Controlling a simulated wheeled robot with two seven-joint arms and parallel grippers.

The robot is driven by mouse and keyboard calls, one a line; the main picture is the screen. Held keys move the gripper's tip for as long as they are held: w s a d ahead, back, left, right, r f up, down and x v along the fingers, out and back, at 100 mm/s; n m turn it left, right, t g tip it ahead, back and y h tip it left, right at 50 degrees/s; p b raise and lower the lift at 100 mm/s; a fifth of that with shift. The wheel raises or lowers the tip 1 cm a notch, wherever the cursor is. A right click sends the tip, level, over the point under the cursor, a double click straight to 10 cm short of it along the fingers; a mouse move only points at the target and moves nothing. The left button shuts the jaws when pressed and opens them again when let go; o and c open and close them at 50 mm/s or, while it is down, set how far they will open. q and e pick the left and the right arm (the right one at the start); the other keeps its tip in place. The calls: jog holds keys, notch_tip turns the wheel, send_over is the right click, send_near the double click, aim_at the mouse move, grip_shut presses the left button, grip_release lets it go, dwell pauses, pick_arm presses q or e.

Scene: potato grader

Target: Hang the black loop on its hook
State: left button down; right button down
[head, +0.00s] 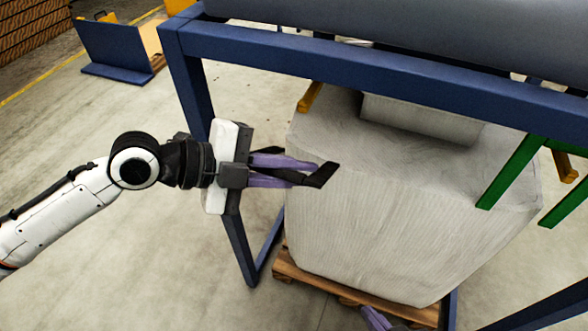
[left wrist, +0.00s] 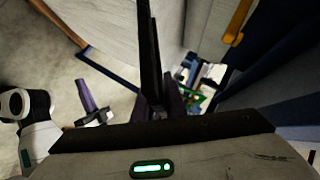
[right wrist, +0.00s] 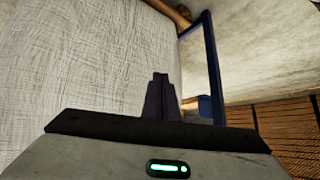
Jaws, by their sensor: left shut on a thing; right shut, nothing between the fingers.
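My left gripper (head: 308,171) is shut on the black loop (head: 322,176), a dark strap whose end sticks out past the purple fingers, in front of the big white bag. In the left wrist view the loop (left wrist: 149,50) rises as a narrow dark band from the fingers. A yellow hook-like bar (head: 309,97) is under the blue beam, above and apart from the loop; a yellow bar also shows in the left wrist view (left wrist: 238,22). My right gripper (head: 376,319) shows only as a purple tip at the bottom edge; in the right wrist view its fingers (right wrist: 160,82) are together and empty.
The white bag (head: 400,225) stands on a wooden pallet (head: 355,293) inside a blue frame (head: 350,58). Green bars (head: 511,171) and another yellow bar (head: 564,166) are at the right. Open floor (head: 110,260) lies left of the frame.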

pick_arm(q)
jog(key=shift+n+g+y, duration=0.4)
jog(key=shift+n+g, duration=0.1)
jog(key=shift+g, duration=0.2)
jog(key=shift+w+d+r+p, duration=0.25)
jog(key=shift+w+r+p, duration=0.45)
jog(key=shift+w+r, duration=0.25)
jog(key=shift+w+d+r+p, duration=0.25)
jog(key=shift+w+r+p, duration=0.45)
jog(key=shift+w+r, duration=0.2)
jog(key=shift+r, duration=0.1)
jog(key=c, duration=1.8)
grip_release()
jog(key=shift+s, duration=0.1)
jog(key=v, duration=1)
jog(key=shift+b, duration=0.4)
